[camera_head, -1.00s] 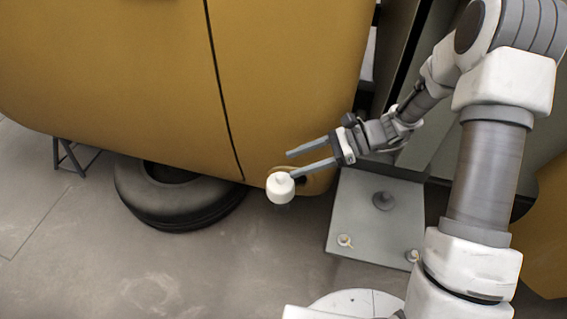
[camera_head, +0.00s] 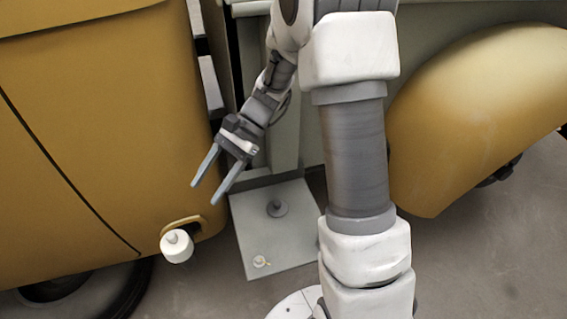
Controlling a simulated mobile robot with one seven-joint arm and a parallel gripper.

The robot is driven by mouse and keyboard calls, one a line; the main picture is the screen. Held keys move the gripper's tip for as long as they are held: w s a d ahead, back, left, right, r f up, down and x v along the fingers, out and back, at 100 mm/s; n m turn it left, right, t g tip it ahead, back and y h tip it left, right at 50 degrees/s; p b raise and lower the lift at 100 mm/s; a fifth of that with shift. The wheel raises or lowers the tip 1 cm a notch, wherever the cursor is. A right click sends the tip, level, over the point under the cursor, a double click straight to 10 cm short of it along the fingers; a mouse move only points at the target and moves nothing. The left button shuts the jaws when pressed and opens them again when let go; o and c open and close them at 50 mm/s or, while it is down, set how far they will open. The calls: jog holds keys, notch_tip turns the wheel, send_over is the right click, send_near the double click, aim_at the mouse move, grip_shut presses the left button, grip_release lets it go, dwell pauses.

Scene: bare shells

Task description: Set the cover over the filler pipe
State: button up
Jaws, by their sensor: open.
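The cover, a white round cap with a small knob (camera_head: 177,247), sits at the recess (camera_head: 188,224) low in the yellow body panel. The filler pipe itself is hidden, and I cannot tell whether the cover is fully seated on it. My gripper (camera_head: 203,193) is open and empty. It is above and to the right of the cover, apart from it, with its fingers pointing down and left.
A grey plate (camera_head: 248,228) lies right of the recess, with a grey round knob (camera_head: 277,208) and a small pale fitting (camera_head: 261,262) on it. A dark tyre (camera_head: 95,293) lies under the yellow body (camera_head: 100,110). A yellow fender (camera_head: 470,110) stands at right.

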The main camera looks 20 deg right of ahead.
jog(key=s+d+r+n+t+h, duration=0.9)
jog(key=s+d+r+n, duration=0.1)
jog(key=s+r, duration=0.4)
jog(key=shift+d+r+n+h, duration=0.3)
jog(key=shift+d+r+n, duration=0.15)
jog(key=shift+d, duration=0.25)
jog(key=shift+r, duration=0.15)
notch_tip(320, 180, up, 21)
jog(key=p, duration=2.1)
jog(key=shift+f, duration=0.25)
jog(key=shift+c, duration=0.7)
jog(key=shift+d, duration=0.1)
